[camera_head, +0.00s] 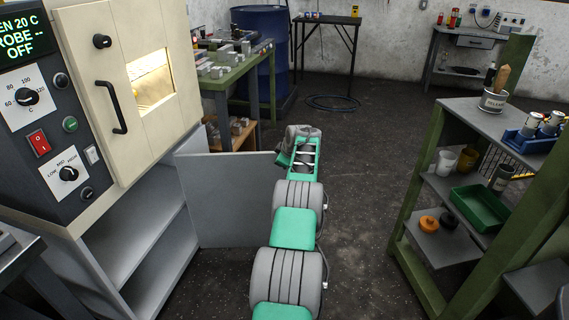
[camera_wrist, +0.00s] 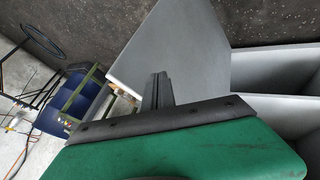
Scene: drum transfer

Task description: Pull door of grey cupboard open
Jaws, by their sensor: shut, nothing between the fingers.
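The grey cupboard (camera_head: 148,240) is under the cream oven, and its shelves show in the open front. Its flat grey door (camera_head: 232,195) stands swung wide open, out to the right of the cupboard. In the wrist view the door (camera_wrist: 178,50) is a pale grey panel beside the fingers, and the cupboard interior (camera_wrist: 285,75) is at the right. My gripper (camera_wrist: 157,90) is shut and empty, close to the door; I cannot tell whether it touches. In the head view my wrist hides the fingers, near the door's outer top corner. The door's handle is not visible.
The oven (camera_head: 130,90) has a black handle and stands above the cupboard. A green workbench (camera_head: 235,75) and a blue drum (camera_head: 275,50) are behind the door. A green shelf unit (camera_head: 480,190) with several items stands at the right. The floor (camera_head: 355,180) between is clear.

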